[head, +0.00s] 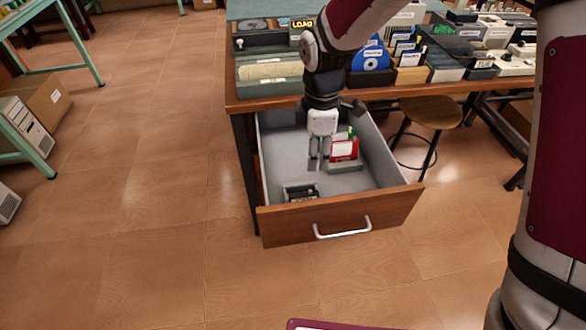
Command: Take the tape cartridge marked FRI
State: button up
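My gripper (319,161) points down inside the open drawer (335,222). Its two fingers look close together; whether they hold anything I cannot tell. A dark holder with small cartridge-like items (301,192) lies in the drawer's front left, in front of and below the gripper. A red item with a pale label (345,149) stands just right of the fingers, with a green item (344,133) behind it and a grey block (345,167) in front. No FRI marking is readable, so I cannot pick out that tape cartridge. My wrist hides part of the drawer's back.
The desk (243,103) above the drawer carries boxes, a blue disc (371,59) and several devices. A round stool (431,112) stands to the right. A cardboard box (42,101) sits at the far left. The floor left of the drawer is clear.

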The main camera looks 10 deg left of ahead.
jog(key=a+f+n, duration=0.1)
jog(key=a+f, duration=0.2)
jog(key=f, duration=0.1)
jog(key=b, duration=0.2)
send_over(301, 194)
notch_tip(301, 194, down, 7)
jog(key=shift+a+r, duration=0.1)
jog(key=shift+f+b, duration=0.5)
jog(key=shift+f, duration=2.65)
grip_shut()
